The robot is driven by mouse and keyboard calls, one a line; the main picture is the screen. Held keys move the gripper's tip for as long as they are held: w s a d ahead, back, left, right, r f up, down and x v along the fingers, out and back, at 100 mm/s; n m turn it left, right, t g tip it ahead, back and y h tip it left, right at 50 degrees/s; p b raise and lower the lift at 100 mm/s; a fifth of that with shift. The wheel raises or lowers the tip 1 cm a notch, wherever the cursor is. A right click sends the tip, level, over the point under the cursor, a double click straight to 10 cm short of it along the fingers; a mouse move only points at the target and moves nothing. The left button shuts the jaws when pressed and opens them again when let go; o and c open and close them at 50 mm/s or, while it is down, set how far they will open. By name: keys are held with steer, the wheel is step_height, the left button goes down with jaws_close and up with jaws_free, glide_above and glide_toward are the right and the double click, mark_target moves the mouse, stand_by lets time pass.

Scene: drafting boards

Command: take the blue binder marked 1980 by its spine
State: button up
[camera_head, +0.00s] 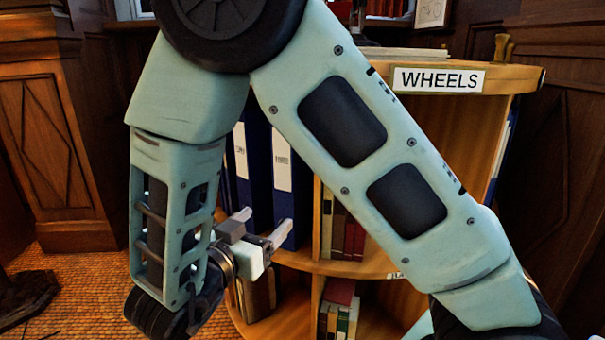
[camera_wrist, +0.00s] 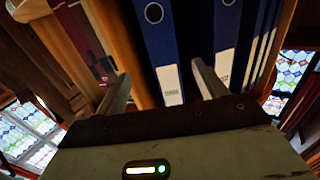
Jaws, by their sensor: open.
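My gripper (camera_head: 264,222) is open and empty, in front of the lower spines. In the wrist view my gripper (camera_wrist: 161,72) points at the spines; the binder by the divider (camera_wrist: 160,38) appears between the fingers. The other binder (camera_wrist: 226,28) is behind and right of one finger.
The round wooden shelf (camera_head: 455,110) carries a sign reading WHEELS (camera_head: 438,79). Dark red books (camera_head: 345,236) stand across the divider from the binders. More books (camera_head: 337,318) are on the lower tier. My arm hides part of the shelf.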

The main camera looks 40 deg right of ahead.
mark_target(285, 203)
steer(key=b+x, duration=0.2)
steer(key=x, duration=0.7)
steer(key=shift+f, duration=0.1)
steer(key=b+x, duration=0.2)
steer(key=x, duration=0.2)
steer(key=shift+w+d+b, duration=0.2)
steer(key=shift+w+b, duration=0.05)
steer(key=shift+b, duration=0.15)
steer(key=shift+w+d, duration=0.2)
steer(key=shift+d, duration=0.15)
steer(key=c, duration=1.5)
